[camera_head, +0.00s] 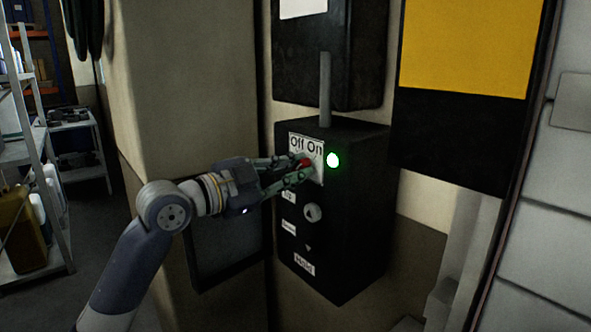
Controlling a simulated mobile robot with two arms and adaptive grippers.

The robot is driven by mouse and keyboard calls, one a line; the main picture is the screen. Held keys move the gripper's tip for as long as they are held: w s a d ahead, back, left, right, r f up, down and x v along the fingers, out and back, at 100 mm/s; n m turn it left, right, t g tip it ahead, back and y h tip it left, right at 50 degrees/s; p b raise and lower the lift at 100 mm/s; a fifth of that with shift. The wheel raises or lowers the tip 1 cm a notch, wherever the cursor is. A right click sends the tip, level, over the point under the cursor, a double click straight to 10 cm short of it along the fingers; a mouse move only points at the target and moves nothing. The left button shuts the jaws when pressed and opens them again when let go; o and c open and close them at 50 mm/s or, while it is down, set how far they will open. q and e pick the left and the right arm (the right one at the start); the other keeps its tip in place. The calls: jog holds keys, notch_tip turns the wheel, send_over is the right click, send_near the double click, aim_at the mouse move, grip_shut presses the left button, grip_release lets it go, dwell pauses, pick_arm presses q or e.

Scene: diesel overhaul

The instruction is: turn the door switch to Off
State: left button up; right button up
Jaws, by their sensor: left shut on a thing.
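The door switch is a red knob (305,163) on a white plate (318,174) marked "Off On", on the front of a black control box (345,235) on the wall. My left gripper (303,170) reaches in from the left and is shut on the red knob, with its fingers around it. The fingers hide much of the knob, so I cannot tell its exact angle. A green lamp (333,160) glows just right of the plate. My right gripper is not in view.
Below the switch, the box has a round knob (312,213) and several small labels. A black box (330,60) hangs above, joined by a grey conduit (325,90). A beige pillar (185,90) stands left. Shelving (40,150) is at far left.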

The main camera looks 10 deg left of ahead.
pick_arm(q)
jog(key=n+p, duration=0.7)
jog(key=n, duration=0.1)
jog(key=shift+r, duration=0.25)
jog(key=n+p, duration=0.8)
jog(key=p, duration=0.1)
jog(key=shift+w+a, duration=0.1)
jog(key=shift+a, duration=0.05)
jog(key=shift+f+n+p, duration=0.25)
jog(key=shift+n+p, duration=0.2)
jog(key=shift+n, duration=0.45)
jog(key=shift+f, duration=0.1)
jog(key=o, duration=1.5)
jog(key=shift+o, duration=0.2)
